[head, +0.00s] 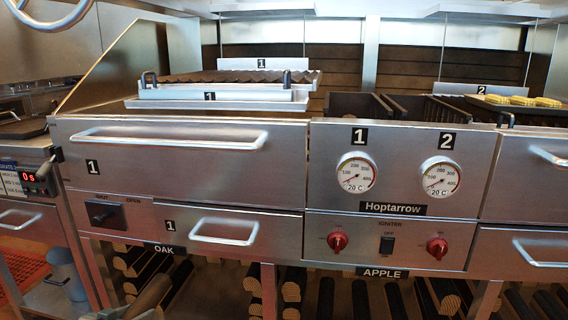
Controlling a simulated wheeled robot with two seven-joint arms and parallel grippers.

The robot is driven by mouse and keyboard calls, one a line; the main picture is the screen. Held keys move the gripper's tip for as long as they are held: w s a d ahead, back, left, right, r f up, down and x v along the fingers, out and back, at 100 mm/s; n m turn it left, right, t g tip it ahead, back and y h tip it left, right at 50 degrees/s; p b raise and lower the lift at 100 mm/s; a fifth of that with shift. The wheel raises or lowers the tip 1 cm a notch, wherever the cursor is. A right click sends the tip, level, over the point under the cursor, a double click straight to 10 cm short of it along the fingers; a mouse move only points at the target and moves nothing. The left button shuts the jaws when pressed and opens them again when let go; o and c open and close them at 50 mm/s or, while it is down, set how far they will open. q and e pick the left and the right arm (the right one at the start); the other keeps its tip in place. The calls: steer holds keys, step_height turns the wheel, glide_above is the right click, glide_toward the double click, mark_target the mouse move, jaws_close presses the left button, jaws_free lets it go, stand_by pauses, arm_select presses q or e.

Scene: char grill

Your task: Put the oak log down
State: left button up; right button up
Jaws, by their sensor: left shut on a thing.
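My left gripper (140,312) shows only in small part at the bottom edge, left of centre. It is shut on a brown oak log (152,293), which is tilted and partly cut off by the picture's edge. The log is in front of the lower rack opening under the OAK label (163,249). More dark logs with pale cut ends (121,263) lie in that opening. I cannot tell whether the held log touches them. My right gripper is not in view.
The steel grill stands above the rack, with a long drawer handle (168,139), a lower handle (224,231), two gauges and red knobs (338,241). More logs (291,291) lie by the APPLE label (385,273). A blue-grey container (68,280) stands at lower left.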

arm_select(q)
steer(key=s+d+r+n+y, duration=0.3)
steer(key=s+d+r, duration=0.8)
steer(key=d+r, duration=0.35)
steer(key=d+r+m+h, duration=0.2)
steer(key=d, duration=2.2)
steer(key=shift+s+d, duration=0.35)
steer(key=shift+d, duration=0.05)
steer(key=shift+w+a, duration=0.1)
